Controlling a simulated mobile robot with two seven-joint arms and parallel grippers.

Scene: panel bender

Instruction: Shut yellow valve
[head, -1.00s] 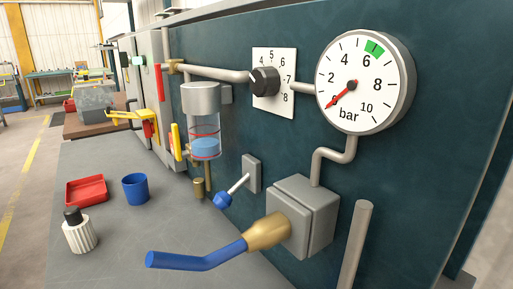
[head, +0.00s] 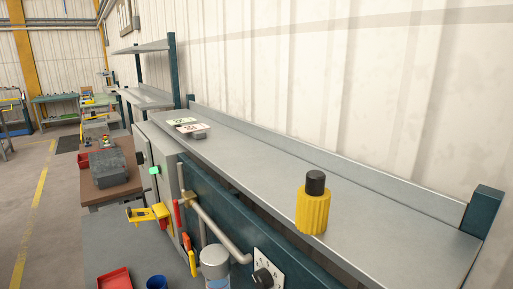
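Neither of my grippers is in view.
A grey shelf (head: 250,170) runs along the top of the panel, bearing a yellow ribbed container (head: 313,208) with a black cap and cards at its far end. A yellow tool-like object (head: 147,214) juts out left of the red handle. A red tray (head: 115,279) and blue cup (head: 157,283) are below.

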